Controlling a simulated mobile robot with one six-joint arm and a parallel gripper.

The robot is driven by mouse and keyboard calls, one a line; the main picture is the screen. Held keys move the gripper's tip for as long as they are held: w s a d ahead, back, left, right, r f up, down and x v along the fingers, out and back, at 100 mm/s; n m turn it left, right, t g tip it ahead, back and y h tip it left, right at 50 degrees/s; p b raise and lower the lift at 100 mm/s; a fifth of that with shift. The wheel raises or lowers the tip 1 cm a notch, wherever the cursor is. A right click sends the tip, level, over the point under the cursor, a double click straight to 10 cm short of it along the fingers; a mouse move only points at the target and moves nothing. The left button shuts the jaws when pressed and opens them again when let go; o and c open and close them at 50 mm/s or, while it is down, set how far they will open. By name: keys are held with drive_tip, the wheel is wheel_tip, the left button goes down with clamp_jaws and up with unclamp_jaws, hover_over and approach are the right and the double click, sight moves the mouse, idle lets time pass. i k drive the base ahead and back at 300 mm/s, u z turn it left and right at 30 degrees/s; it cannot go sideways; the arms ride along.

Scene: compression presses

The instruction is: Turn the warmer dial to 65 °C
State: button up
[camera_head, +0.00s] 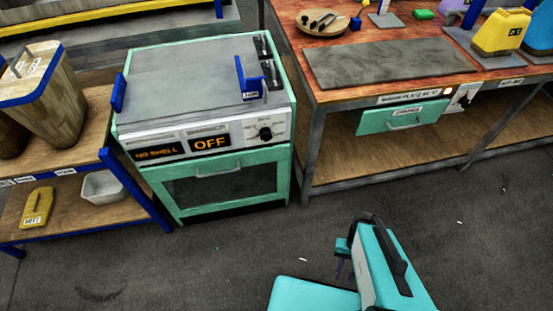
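The teal-and-white machine (205,185) stands left of centre. Its front panel has a black dial (265,133) on a white plate at the right. Its displays read "OFF" (210,142) and "NO SHELL" (159,153) in orange. The dial's scale and the label above the displays are too small to read. My gripper (345,268) is at the bottom, right of centre, in front of and apart from the machine. Its dark fingers are partly hidden by my teal arm, and their opening is unclear.
A wooden bench (470,88) stands at right, with a grey plate (388,62), teal drawer (380,120) and another dial (462,98). A blue-framed shelf (85,160) is at left.

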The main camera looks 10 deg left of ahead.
sight(265, 136)
drive_tip(key=k, duration=1.5)
drive_tip(key=u, duration=3.95)
drive_tip(key=i, duration=0.1)
drive_tip(key=z, duration=2.35)
drive_tip(key=i, duration=1)
